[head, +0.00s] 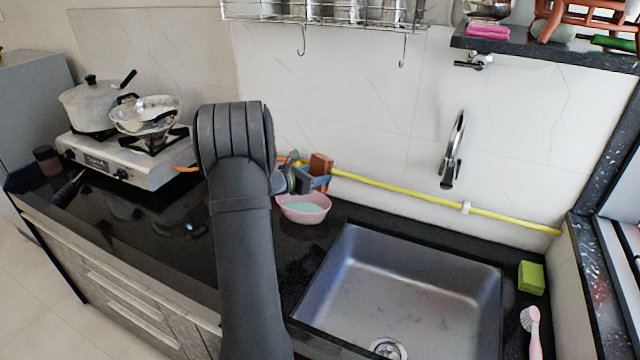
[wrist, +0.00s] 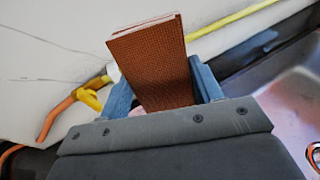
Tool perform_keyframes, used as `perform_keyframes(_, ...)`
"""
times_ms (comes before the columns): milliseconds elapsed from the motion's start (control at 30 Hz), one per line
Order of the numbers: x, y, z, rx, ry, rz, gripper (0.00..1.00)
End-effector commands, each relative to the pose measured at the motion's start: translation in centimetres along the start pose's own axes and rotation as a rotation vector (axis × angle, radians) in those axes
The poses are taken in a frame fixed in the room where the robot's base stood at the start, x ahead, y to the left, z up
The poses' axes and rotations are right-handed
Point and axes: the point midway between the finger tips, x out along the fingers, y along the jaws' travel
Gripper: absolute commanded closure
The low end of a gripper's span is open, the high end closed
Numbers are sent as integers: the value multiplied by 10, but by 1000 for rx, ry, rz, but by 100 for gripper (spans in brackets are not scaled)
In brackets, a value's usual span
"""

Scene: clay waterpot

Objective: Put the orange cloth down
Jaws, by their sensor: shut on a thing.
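The orange cloth (head: 320,164) is a folded, block-like piece of brownish orange with a woven texture. In the wrist view the cloth (wrist: 150,62) stands up between the two blue fingers of my gripper (wrist: 162,84), with a pale layered edge along its top. In the head view my gripper (head: 316,181) is shut on the cloth, near the back wall and just above the pink bowl in the picture. My dark arm crosses the middle of the head view and hides part of the counter.
The pink bowl (head: 305,210) sits on the black counter (head: 190,255), left of the steel sink (head: 400,280). A yellow pipe (head: 400,190) runs along the wall. A stove (head: 125,160) with pots is at left. A green sponge (head: 531,277) and pink brush (head: 531,325) lie right of the sink.

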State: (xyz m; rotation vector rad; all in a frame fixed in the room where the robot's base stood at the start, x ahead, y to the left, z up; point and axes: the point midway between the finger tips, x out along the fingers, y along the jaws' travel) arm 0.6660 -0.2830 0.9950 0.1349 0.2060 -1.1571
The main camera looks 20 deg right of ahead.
Motion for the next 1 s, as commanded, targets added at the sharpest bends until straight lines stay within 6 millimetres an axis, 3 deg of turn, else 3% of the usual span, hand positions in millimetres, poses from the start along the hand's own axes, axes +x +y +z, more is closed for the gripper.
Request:
perform_keyframes(400, -16, 42, 9, -44, -192, 310, 75)
perform_keyframes(633, -22, 52, 8, -43, -227, 374, 75)
perform_keyframes(1000, -14, 53, -24, -46, -228, 376, 75)
